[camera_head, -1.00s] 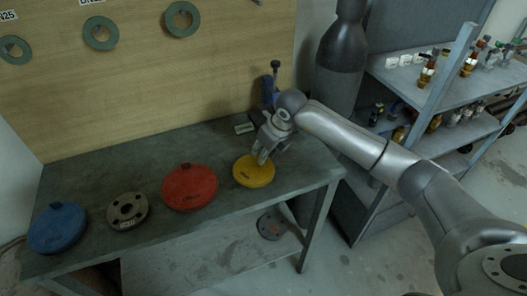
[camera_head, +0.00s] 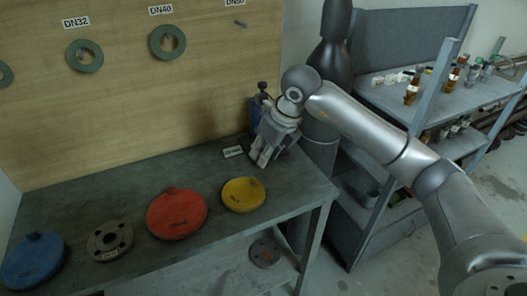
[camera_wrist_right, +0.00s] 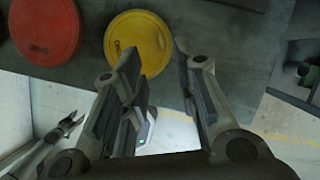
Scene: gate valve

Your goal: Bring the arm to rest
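My right gripper (camera_head: 262,156) is above the back right part of the workbench (camera_head: 100,186), behind the yellow disc and apart from it. In the right wrist view its two fingers (camera_wrist_right: 156,52) are spread with nothing held between them. The yellow disc (camera_head: 243,194) lies flat near the bench's right front edge; it also shows in the right wrist view (camera_wrist_right: 140,38), beyond the fingertips. My right arm reaches in from the right, bent at the elbow.
A red disc (camera_head: 177,214), a grey flange (camera_head: 110,241) and a blue disc (camera_head: 33,262) lie left of the yellow one.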

